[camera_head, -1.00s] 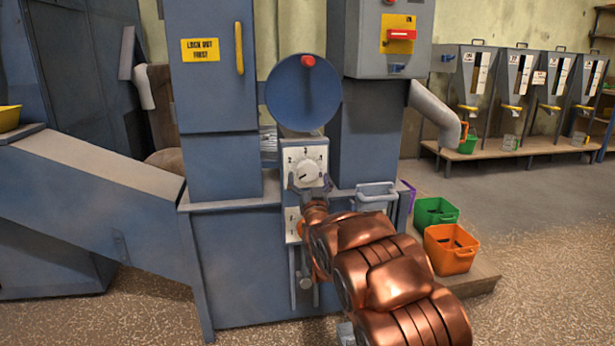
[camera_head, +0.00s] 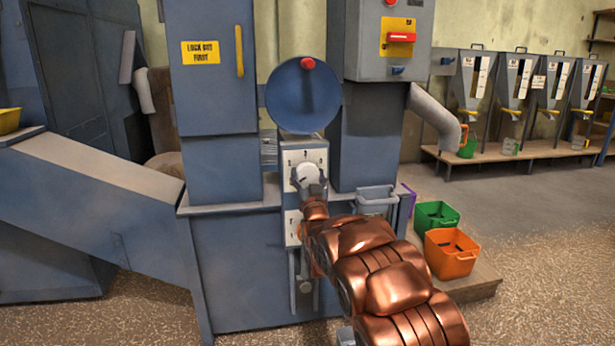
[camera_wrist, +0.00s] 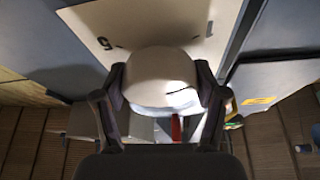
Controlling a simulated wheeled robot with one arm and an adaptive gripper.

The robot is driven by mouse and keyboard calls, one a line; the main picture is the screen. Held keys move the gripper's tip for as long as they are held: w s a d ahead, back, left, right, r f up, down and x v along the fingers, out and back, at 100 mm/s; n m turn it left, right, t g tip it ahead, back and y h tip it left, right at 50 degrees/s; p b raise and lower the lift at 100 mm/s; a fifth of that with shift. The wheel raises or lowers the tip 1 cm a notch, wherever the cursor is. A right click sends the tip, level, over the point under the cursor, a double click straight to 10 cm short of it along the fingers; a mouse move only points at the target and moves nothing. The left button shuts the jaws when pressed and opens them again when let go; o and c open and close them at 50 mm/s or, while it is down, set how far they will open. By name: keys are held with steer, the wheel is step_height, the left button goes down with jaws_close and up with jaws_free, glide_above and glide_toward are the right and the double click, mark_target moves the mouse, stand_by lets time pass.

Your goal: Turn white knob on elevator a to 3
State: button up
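My gripper (camera_head: 309,184) is at the knob, with one finger on each side. In the wrist view the rounded knob (camera_wrist: 160,77) fills the space between the fingertips (camera_wrist: 160,88). The fingers look open around it; whether they touch its sides is hard to tell. A dark mark shows on the knob's lower right. The numerals are too blurred in the head view to read the setting surely.
A lower plate (camera_head: 292,226) is partly hidden by my arm. A grey bin (camera_head: 376,200) hangs right of the knob. Green (camera_head: 435,215) and orange (camera_head: 451,253) bins stand on a low platform at right. The conveyor chute (camera_head: 95,185) slopes at left; floor at right is open.

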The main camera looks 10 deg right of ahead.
steer(key=c, duration=0.5)
steer(key=shift+a+m, duration=0.1)
steer(key=shift+m, duration=0.3)
